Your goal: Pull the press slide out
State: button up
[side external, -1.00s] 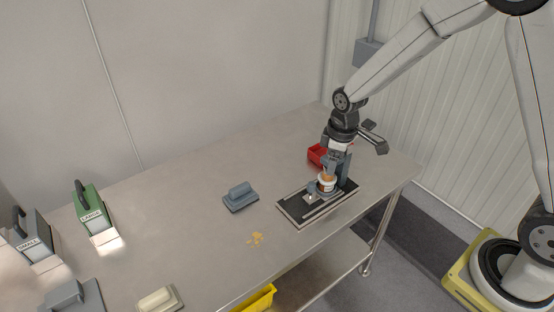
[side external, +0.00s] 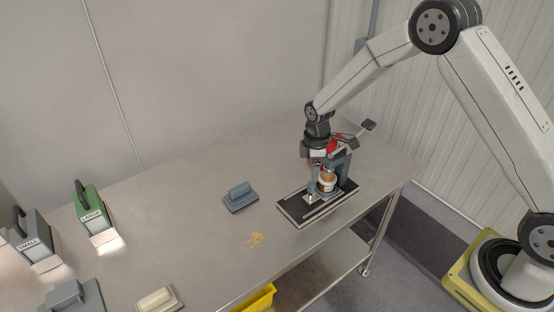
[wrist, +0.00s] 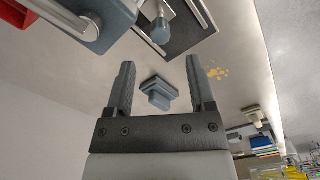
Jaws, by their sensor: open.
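The press stands on a black base plate (side external: 290,207) with light rails, near the table's right end. Its blue-grey column (side external: 345,165) carries a lever with a dark end at the upper right. A white cup with an orange-brown top (side external: 326,184) sits in the press. The slide's small knob (side external: 310,198) sticks out toward the left; a rounded knob (wrist: 160,32) shows at the top of the wrist view. My gripper (wrist: 157,85) is open and empty, its fingers apart.
A blue-grey block with a grip (side external: 240,197) lies left of the press. Yellow crumbs (side external: 255,239) lie nearer the front edge. A red bin (side external: 333,143) is partly hidden behind the press. Green (side external: 92,215) and grey dispensers stand far left.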

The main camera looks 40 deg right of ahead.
aim_at(312, 183)
jog(key=shift+f, duration=3.55)
grip_shut()
